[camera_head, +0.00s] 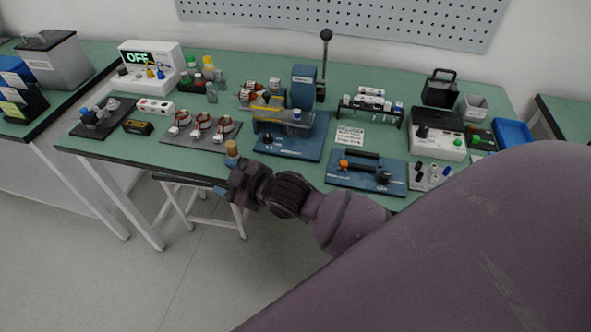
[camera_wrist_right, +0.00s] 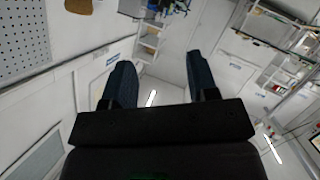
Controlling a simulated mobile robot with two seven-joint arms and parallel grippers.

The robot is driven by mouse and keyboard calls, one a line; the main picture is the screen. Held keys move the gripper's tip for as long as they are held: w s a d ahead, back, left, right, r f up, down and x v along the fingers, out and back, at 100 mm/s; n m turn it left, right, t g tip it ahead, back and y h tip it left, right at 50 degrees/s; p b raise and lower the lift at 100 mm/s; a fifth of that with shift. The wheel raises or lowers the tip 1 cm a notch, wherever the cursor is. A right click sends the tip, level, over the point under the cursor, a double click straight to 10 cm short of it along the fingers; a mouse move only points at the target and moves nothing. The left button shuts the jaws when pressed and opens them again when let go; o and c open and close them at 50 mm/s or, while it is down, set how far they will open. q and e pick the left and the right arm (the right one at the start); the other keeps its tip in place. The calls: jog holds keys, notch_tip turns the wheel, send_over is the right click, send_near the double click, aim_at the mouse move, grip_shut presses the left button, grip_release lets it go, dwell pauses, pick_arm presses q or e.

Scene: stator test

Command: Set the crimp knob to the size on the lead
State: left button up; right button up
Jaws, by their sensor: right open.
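A blue bench press (camera_head: 287,145) with a tall black lever (camera_head: 325,62) stands mid-table; a small dark knob (camera_head: 268,138) sits on its front left. A second blue fixture (camera_head: 345,180) to its right has an orange knob (camera_head: 344,165) and a black knob (camera_head: 383,177). I cannot tell which knob is the crimp knob, and no size marking on a lead is legible. My right gripper (camera_head: 233,180) is at the table's front edge, left of the press base. In the right wrist view its jaws (camera_wrist_right: 160,65) are apart with nothing between them. My left gripper is not in view.
Ring-shaped parts lie on a grey mat (camera_head: 190,143) to the left. A printed card (camera_head: 350,135) and a small rack (camera_head: 372,110) are right of the press. My right arm covers the lower right.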

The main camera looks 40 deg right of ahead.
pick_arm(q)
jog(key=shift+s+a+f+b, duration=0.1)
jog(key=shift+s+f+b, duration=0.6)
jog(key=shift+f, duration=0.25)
pick_arm(e)
jog(key=s+d+f+m+g+h, duration=0.1)
jog(key=s+d+f+m, duration=0.1)
jog(key=s+d+f, duration=0.2)
jog(key=s+d+f+m+g+h, duration=0.1)
jog(key=s+d+f+m+h, duration=0.1)
jog(key=s+f, duration=0.8)
jog(key=shift+s+d+f+g, duration=0.3)
jog(key=shift+s+d, duration=0.15)
jog(key=shift+d, duration=0.45)
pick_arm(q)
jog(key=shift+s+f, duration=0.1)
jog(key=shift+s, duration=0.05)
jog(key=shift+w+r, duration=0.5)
pick_arm(e)
jog(key=s+d+f+m+h, duration=0.2)
jog(key=s+d+m, duration=0.3)
jog(key=s, duration=0.1)
jog(key=shift+f+h, duration=0.25)
jog(key=shift+h, duration=0.05)
